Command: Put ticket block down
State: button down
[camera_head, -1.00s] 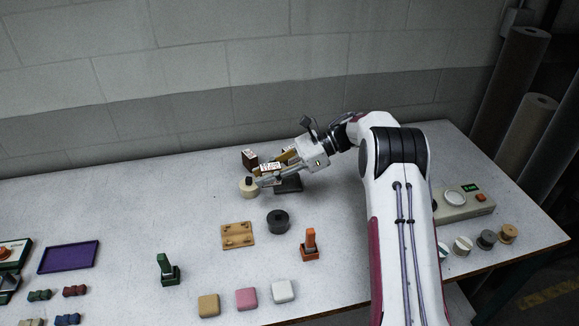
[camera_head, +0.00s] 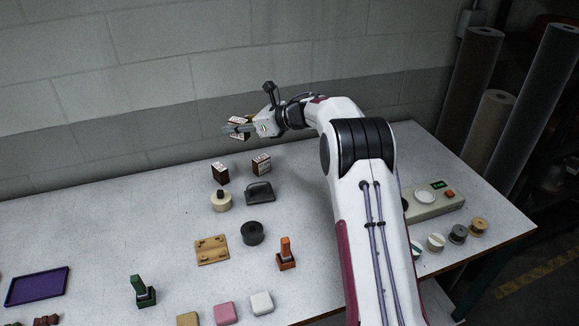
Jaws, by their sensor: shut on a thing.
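My gripper (camera_head: 236,128) is raised above the far part of the table, in front of the wall. It is shut on a ticket block (camera_head: 240,121), a dark block with a pale printed face, partly hidden by the fingers. The held block is clear of the table. Two similar ticket blocks stand upright on the table below: one at the left (camera_head: 220,173) and one at the right (camera_head: 261,163), with a small gap between them.
A round wooden piece with a dark knob (camera_head: 221,202) and a black handled block (camera_head: 259,193) sit just in front of the blocks. A wooden plate (camera_head: 212,250), a dark round piece (camera_head: 252,233) and an orange stamp (camera_head: 286,255) lie nearer. The table's far left is clear.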

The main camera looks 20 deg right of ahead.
jog(key=w+d+m+t+h, duration=0.3)
jog(key=w+d+m+h, duration=0.15)
jog(key=d, duration=0.25)
jog(key=m+t+h, duration=0.1)
jog(key=m+h, duration=0.4)
send_over(288, 163)
jog(key=shift+f, duration=3.9)
jog(key=shift+f, duration=3.1)
jog(key=shift+f, duration=1.9)
jog(key=shift+f, duration=0.15)
